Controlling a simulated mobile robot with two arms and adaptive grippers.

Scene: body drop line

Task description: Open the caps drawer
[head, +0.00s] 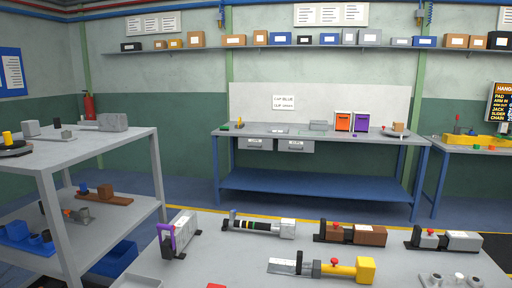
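Two grey drawers hang under the top of the blue-legged workbench (360,131) at the back wall. The left drawer (256,144) and the right drawer (296,146) sit side by side, and both look shut. Each has a small white label on its front, too small to read surely, so I cannot tell which is the caps drawer. Neither of my grippers is in view.
A grey table (225,264) with several tools and fixtures fills the near foreground, between me and the workbench. A grey shelf rack (140,140) stands at the left. A yellow floor line and blue floor lie beyond the table.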

